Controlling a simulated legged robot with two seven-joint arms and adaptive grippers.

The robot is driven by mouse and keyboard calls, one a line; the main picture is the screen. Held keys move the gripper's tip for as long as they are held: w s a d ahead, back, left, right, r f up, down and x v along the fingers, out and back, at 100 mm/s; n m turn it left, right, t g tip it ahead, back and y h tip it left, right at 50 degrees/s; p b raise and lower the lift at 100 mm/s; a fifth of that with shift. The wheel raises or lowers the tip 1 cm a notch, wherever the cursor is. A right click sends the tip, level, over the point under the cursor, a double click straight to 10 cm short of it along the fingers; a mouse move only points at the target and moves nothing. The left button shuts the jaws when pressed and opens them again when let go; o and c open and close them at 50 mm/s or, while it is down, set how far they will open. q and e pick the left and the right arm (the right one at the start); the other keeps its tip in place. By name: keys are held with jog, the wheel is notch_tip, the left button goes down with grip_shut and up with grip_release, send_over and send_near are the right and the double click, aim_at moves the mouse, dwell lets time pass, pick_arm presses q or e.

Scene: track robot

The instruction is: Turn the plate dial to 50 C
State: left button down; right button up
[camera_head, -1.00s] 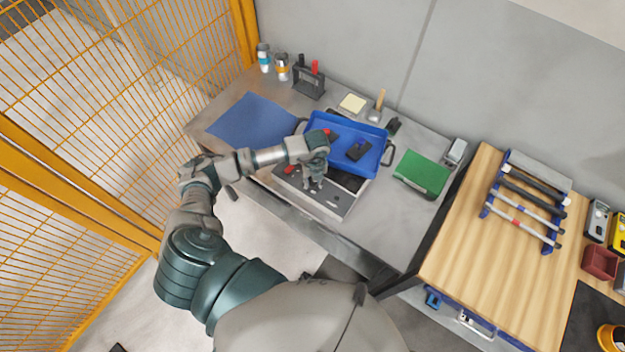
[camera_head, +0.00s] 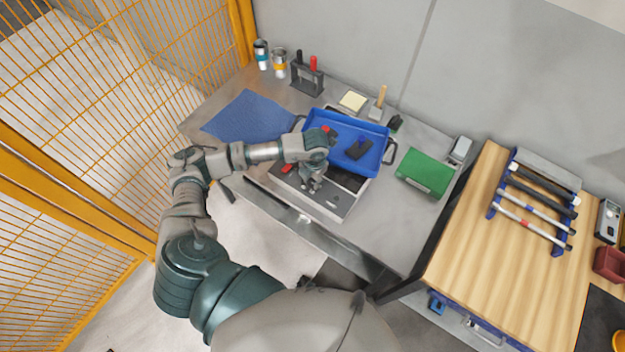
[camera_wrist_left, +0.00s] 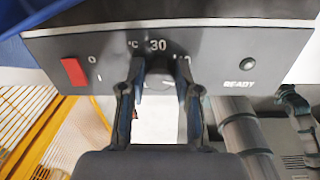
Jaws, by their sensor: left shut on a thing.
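The hot plate (camera_head: 325,205) is a grey box with a dark top at the front edge of the steel bench. In the left wrist view its front panel (camera_wrist_left: 215,60) shows a red switch, the marking 30 at the top of the dial scale, and READY beside a round lamp. My left gripper (camera_head: 312,188) is at this panel, and in the left wrist view its two fingers (camera_wrist_left: 160,85) are shut on the dial (camera_wrist_left: 159,80), one on each side. The fingers partly hide the dial and the neighbouring markings, so its exact setting cannot be read. My right gripper is out of view.
A blue tray (camera_head: 312,121) with dark and red items stands behind the plate. A blue mat (camera_head: 248,117) lies left and a green box (camera_head: 425,172) right. A wooden table (camera_head: 475,245) with a tube rack adjoins on the right. Orange mesh fencing (camera_head: 90,80) closes the left side.

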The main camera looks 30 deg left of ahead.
aim_at(312, 182)
pick_arm(q)
jog(key=m+b, duration=0.2)
jog(key=m, duration=0.3)
jog(key=shift+b, duration=0.4)
jog(key=shift+r+m+b, duration=0.1)
jog(key=shift+m+b, duration=0.2)
jog(key=shift+m, duration=0.5)
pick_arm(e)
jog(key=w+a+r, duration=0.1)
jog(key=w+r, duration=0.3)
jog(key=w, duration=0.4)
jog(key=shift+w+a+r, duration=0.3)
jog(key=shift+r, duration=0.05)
pick_arm(q)
jog(key=c, duration=0.8)
grip_release()
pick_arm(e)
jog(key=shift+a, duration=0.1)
pick_arm(q)
jog(key=r, duration=1.1)
jog(key=shift+s+d+r, duration=0.15)
jog(key=shift+s+r, duration=0.05)
jog(key=shift+r, duration=0.2)
